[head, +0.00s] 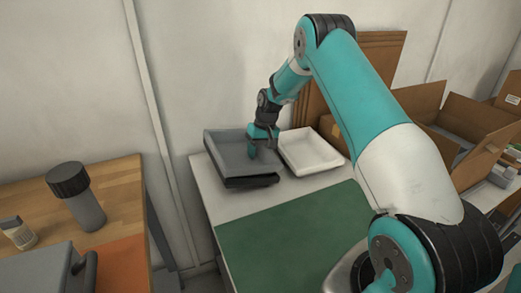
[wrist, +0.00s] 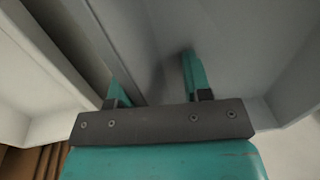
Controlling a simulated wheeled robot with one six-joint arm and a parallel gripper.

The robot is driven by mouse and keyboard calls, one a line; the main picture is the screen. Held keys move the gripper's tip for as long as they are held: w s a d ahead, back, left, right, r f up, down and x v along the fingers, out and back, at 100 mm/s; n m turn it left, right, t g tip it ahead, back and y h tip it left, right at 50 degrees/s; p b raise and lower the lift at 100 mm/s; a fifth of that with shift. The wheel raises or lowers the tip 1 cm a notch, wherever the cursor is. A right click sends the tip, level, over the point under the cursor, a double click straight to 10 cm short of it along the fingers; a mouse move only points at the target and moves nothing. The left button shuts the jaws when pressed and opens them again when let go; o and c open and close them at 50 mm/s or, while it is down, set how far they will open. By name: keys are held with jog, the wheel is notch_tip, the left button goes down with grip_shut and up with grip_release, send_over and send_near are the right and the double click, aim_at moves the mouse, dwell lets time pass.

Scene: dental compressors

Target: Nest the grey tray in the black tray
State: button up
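The grey tray (head: 226,160) is at the far left of the white table in the head view. The black tray (head: 252,182) shows as a dark strip below its front edge, toward the right. Most of the black tray is hidden, and I cannot tell whether the grey one is fully seated in it. My gripper (head: 263,150) is down over the right part of the grey tray. In the wrist view my gripper (wrist: 155,84) has its two teal fingers apart, with grey tray surface (wrist: 230,45) behind them. I see nothing clearly clamped between the fingers.
A white tray (head: 312,154) stands close to the right of the grey tray. A green mat (head: 290,235) covers the table front. Open cardboard boxes (head: 450,125) are at right. A wooden bench (head: 125,185) with a dark-capped grey bottle (head: 86,208) is at left.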

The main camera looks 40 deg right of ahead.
jog(key=shift+x, duration=1)
jog(key=shift+s+d+r, duration=0.15)
jog(key=shift+s+r, duration=0.05)
jog(key=shift+r, duration=0.1)
jog(key=w+v, duration=0.1)
jog(key=v, duration=1.6)
jog(key=s+a+r+n, duration=0.25)
jog(key=s+a, duration=0.25)
jog(key=a, duration=0.3)
jog(key=s+a+r+n+y, duration=0.1)
jog(key=s+a+r, duration=0.2)
jog(key=s+a, duration=0.3)
jog(key=s+a+r+n, duration=0.2)
jog(key=s+a+r, duration=0.1)
jog(key=a, duration=0.6)
jog(key=s+a+n, duration=0.2)
jog(key=s+a, duration=0.2)
jog(key=s, duration=0.6)
jog(key=s+a+n+y, duration=0.1)
jog(key=s+a, duration=0.3)
jog(key=s, duration=0.7)
jog(key=shift+f+n+g, duration=0.4)
jog(key=shift+f+n, duration=0.05)
jog(key=shift+a, duration=0.1)
